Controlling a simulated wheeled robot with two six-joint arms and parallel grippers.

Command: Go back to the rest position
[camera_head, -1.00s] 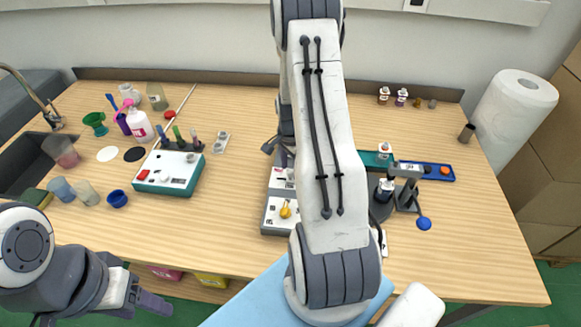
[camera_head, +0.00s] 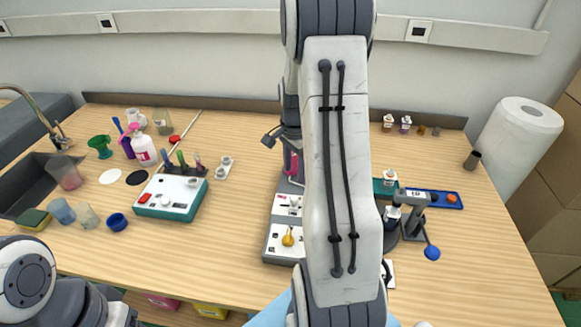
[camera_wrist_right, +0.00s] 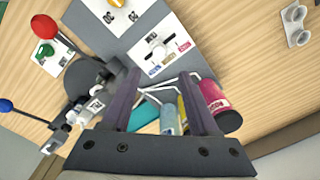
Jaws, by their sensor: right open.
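My right arm reaches up through the middle of the head view and hides part of the table. Dark finger parts of my right gripper (camera_head: 272,135) show left of the arm, over the back of the table. In the right wrist view the two fingers (camera_wrist_right: 158,90) stand apart with nothing held between them. Beyond them are a pink bottle (camera_wrist_right: 216,100), a light blue bottle (camera_wrist_right: 170,118) and a grey machine (camera_wrist_right: 145,40). The left arm's wrist shows at the lower left of the head view; its fingers are cut off by the frame.
The grey machine with a yellow knob (camera_head: 288,237) stands close left of my right arm. A press with a blue ball handle (camera_head: 432,253) stands close right. A white-topped control box (camera_head: 170,197), cups and bottles are on the left. The table's right front is clear.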

